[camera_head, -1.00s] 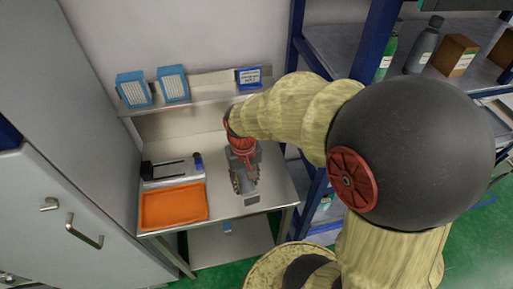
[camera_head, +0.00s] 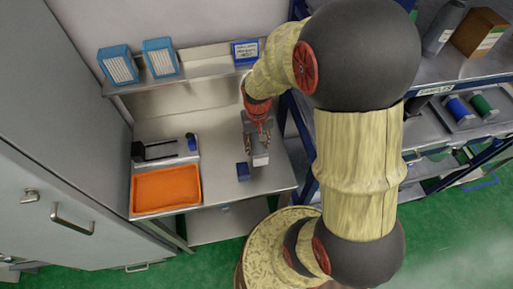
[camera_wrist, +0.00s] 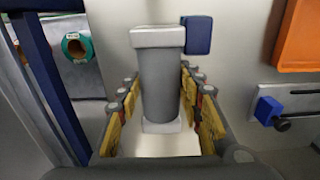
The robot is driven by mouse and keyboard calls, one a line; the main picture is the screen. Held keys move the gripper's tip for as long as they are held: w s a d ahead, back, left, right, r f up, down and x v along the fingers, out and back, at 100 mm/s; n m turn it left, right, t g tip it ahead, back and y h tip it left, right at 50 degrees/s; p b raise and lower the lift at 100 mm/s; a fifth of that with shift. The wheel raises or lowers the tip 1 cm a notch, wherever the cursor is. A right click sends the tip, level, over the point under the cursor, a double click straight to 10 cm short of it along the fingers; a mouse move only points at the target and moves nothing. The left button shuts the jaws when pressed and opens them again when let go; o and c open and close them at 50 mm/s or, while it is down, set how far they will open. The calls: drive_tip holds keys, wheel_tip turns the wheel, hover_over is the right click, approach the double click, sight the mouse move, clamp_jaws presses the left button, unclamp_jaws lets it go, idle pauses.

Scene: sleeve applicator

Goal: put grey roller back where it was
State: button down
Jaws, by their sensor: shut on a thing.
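My gripper (camera_head: 257,146) is over the right part of the steel worktable (camera_head: 218,137). In the wrist view its yellow-padded fingers (camera_wrist: 160,112) are shut on the grey roller (camera_wrist: 160,85), one finger on each side. The roller is a grey cylinder with pale square-edged ends. In the head view its pale end (camera_head: 260,160) shows below the fingers, and the rest is mostly hidden. I cannot tell whether it touches the table. A small blue block (camera_head: 243,171) lies just left of the roller; it also shows in the wrist view (camera_wrist: 197,35).
An orange tray (camera_head: 166,204) is at the table's front left. Behind it is a fixture with black rods (camera_head: 160,150) and a blue piece (camera_head: 191,141). Blue boxes (camera_head: 118,68) stand on the shelf above. A blue-framed rack (camera_head: 297,125) is at right. The table's middle is clear.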

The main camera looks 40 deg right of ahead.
drive_tip(key=f, duration=0.1)
drive_tip(key=w+d+f, duration=0.1)
drive_tip(key=w+f, duration=0.1)
drive_tip(key=shift+w+d+f, duration=0.25)
drive_tip(key=shift+d+f, duration=0.1)
drive_tip(key=shift+f, duration=0.05)
drive_tip(key=shift+w+d+f+b, duration=0.25)
drive_tip(key=shift+w+f+b, duration=0.1)
drive_tip(key=shift+f, duration=1.65)
drive_tip(key=shift+b, duration=0.3)
drive_tip(key=shift+f, duration=0.2)
drive_tip(key=c, duration=1.2)
unclamp_jaws()
drive_tip(key=shift+r, duration=0.15)
